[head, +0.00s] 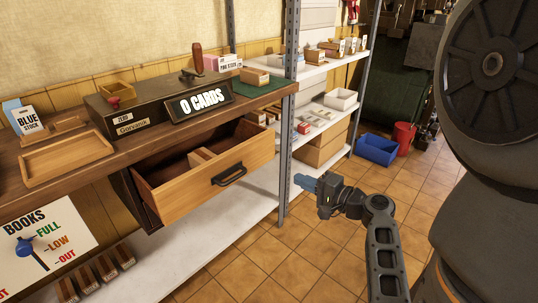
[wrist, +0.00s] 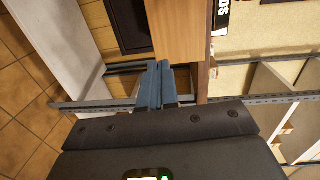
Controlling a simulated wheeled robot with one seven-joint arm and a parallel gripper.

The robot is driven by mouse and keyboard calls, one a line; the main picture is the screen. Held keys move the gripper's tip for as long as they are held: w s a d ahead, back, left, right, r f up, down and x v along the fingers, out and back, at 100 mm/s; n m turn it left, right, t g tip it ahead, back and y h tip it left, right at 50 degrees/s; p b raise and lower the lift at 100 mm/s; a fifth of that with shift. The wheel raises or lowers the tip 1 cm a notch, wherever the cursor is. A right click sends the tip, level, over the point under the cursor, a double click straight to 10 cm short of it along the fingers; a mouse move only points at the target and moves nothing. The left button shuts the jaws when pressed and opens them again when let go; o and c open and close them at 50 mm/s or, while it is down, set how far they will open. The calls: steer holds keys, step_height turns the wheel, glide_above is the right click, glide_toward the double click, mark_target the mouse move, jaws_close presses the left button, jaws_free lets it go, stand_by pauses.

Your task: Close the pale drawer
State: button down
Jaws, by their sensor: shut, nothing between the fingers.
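The pale drawer (head: 215,179) hangs open under the wooden counter in the head view. Its front is light wood with a black handle (head: 229,175), and its inside shows a divider. My gripper (head: 301,182) is to the right of the drawer front, apart from it, with its blue fingers shut and empty, pointing left. In the wrist view my gripper (wrist: 161,68) shows its two blue fingers together, below a wooden surface and a dark panel; I cannot tell whether these are parts of the drawer.
A grey metal shelf post (head: 287,160) stands between the drawer and the shelves at right. The counter (head: 70,175) holds a tray and a card press. A white lower shelf (head: 205,255) runs beneath. Blue and red bins (head: 377,149) stand on the tiled floor, which is open in front.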

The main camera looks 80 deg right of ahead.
step_height(320, 180, up, 2)
steer(key=s+d, duration=0.2)
steer(key=h, duration=0.1)
glide_toward(267, 148)
steer(key=shift+m, duration=0.3)
steer(key=x, duration=0.6)
steer(key=shift+w+d+f+p, duration=0.2)
steer(key=shift+w+d+p, duration=0.1)
steer(key=shift+p, duration=0.1)
steer(key=shift+t, duration=0.3)
steer(key=b+x, duration=0.5)
steer(key=x, duration=0.9)
steer(key=shift+w+d, duration=0.1)
steer(key=shift+w, duration=0.1)
steer(key=shift+s, duration=0.2)
